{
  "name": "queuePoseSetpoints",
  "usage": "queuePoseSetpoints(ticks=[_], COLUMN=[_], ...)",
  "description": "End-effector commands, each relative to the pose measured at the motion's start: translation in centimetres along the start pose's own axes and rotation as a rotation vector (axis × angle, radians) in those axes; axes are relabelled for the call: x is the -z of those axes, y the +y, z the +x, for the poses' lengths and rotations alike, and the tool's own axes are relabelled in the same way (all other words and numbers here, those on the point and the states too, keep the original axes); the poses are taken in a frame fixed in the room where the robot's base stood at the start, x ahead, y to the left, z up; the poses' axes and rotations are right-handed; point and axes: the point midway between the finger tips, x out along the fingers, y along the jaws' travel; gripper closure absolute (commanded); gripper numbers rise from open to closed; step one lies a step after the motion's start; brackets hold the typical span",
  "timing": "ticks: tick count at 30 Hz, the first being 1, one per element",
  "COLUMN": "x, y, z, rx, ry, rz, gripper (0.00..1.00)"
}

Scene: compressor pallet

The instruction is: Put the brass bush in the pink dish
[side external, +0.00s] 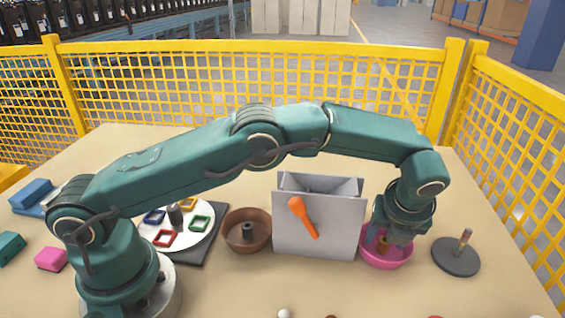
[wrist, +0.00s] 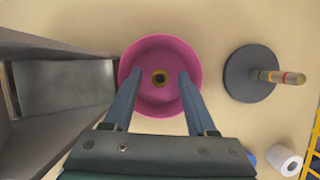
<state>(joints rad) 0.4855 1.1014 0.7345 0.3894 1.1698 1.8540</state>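The pink dish (side external: 386,262) stands on the table to the right of the grey box, and it also shows in the wrist view (wrist: 144,105). The brass bush (side external: 383,244), a small ring with a dark hole, is inside the dish. From above, the bush (wrist: 159,77) is near the middle of the dish. My gripper (wrist: 159,74) is over the dish, pointing down, with its fingers apart. A gap shows on each side of the bush between the fingers. Whether the bush rests on the dish floor is hard to tell.
A grey open box (side external: 318,230) with an orange handle stands close left of the dish. A dark disc with a banded peg (side external: 456,256) stands to the right. A brown bowl (side external: 247,238) holding a dark bush is left of the box. A white roll (wrist: 285,160) lies near the table edge.

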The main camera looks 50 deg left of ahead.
Motion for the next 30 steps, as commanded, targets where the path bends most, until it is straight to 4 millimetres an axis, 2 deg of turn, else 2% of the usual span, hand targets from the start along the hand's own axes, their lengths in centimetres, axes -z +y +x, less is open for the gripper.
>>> queuePoseSetpoints(ticks=[7, 11, 14, 23, 30], x=[-0.1, -0.2, -0.2, -0.1, -0.2], y=[0.0, -0.1, -0.2, -0.2, -0.1], z=[-0.1, -1.2, -3.0, -9.9, -11.7], rx=[0.001, 0.005, 0.006, 0.008, 0.001], ry=[0.0, -0.002, -0.002, -0.003, -0.002], rz=[0.0, 0.0, 0.0, -0.001, -0.001], gripper=[0.43, 0.43, 0.43, 0.43, 0.43])
